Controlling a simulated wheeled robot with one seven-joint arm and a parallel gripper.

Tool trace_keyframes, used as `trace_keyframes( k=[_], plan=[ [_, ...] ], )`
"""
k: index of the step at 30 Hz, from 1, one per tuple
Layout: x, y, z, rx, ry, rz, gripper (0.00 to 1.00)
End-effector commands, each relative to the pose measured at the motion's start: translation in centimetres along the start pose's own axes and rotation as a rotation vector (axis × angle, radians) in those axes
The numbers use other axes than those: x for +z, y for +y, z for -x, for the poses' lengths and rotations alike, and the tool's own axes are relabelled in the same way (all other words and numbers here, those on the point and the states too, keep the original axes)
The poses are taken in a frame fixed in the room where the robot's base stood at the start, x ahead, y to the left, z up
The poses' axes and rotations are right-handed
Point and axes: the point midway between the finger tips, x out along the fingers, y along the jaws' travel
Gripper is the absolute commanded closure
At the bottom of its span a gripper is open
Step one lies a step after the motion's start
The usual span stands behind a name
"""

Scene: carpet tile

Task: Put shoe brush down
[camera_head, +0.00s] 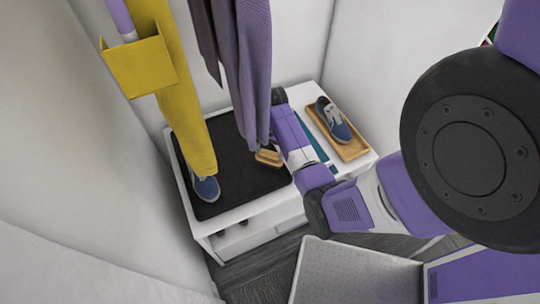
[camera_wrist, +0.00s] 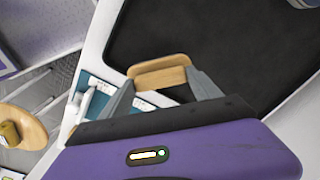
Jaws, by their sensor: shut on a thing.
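The shoe brush has a light wooden back. It shows in the wrist view (camera_wrist: 157,76) between the fingertips of my gripper (camera_wrist: 165,84), which is shut on it. Its far side and underside are mostly hidden. In the head view the brush (camera_head: 268,157) is by the right edge of the black mat (camera_head: 236,178) on the white bench (camera_head: 238,214), beside my purple wrist. I cannot tell whether it touches the mat or hangs just above it. The mat also shows in the wrist view (camera_wrist: 225,35), beyond the brush.
A blue shoe (camera_head: 206,189) stands on the mat's near left. Another blue shoe (camera_head: 333,119) sits in a wooden tray (camera_head: 352,150) at the bench's right. A teal item (camera_head: 316,146) lies between mat and tray. Yellow (camera_head: 185,100) and purple-grey (camera_head: 245,60) garments hang over the bench.

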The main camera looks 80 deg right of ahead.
Motion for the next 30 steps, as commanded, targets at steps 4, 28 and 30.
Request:
trace_keyframes(
  k=[4, 28, 30],
  plan=[
    [0.3, 0.4, -2.3, 0.006, -0.007, -0.001, 0.79],
    [0.3, 0.4, -3.0, 0.004, -0.005, 0.0, 0.06],
    [0.3, 0.3, -2.9, 0.003, -0.005, 0.0, 0.06]
  ],
)
